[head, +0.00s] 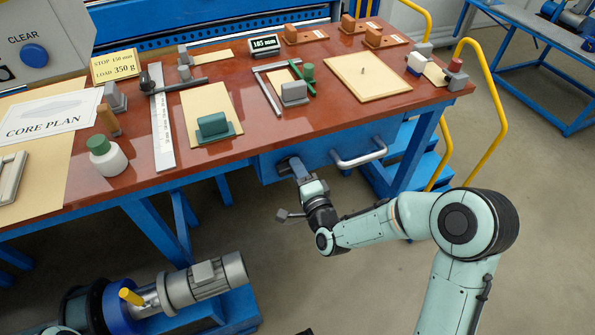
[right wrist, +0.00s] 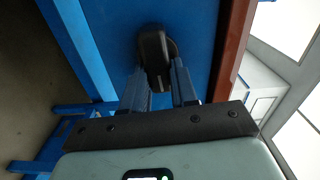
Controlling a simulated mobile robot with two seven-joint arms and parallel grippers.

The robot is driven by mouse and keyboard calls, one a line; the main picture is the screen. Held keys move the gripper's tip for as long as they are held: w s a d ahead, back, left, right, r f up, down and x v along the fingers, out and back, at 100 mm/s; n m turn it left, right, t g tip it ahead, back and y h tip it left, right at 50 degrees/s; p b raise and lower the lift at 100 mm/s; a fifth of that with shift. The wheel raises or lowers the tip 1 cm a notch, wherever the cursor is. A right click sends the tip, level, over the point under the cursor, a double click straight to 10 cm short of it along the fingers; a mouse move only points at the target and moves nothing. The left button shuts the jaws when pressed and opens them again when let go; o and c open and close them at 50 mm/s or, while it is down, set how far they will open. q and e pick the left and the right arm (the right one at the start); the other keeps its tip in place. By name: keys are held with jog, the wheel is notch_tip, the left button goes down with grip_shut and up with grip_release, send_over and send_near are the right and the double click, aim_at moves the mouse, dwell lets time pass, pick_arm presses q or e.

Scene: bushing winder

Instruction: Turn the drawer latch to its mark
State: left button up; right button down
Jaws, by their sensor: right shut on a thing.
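The drawer latch (right wrist: 153,62) is a dark knob on the blue drawer front. My right gripper (right wrist: 160,85) is shut on it, with one finger on each side. In the head view the right gripper (head: 299,168) reaches the left part of the blue drawer front (head: 325,155), and its fingers mostly hide the latch. The latch's mark cannot be made out in either view. The silver drawer handle (head: 360,155) is to the right of the gripper. My left gripper is not in view.
The red-brown bench top (head: 330,110) above the drawer carries blocks, boards and a white jar (head: 107,157). A grey motor on a blue stand (head: 205,283) stands at the lower left. Yellow rails (head: 495,120) rise at the right.

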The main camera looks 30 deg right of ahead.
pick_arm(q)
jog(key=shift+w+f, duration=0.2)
pick_arm(e)
jog(key=shift+r+m, duration=0.1)
jog(key=shift+m, duration=0.4)
jog(key=c, duration=0.9)
grip_release()
jog(key=shift+w, duration=0.1)
jog(key=shift+c, duration=0.2)
jog(key=shift+o, duration=0.3)
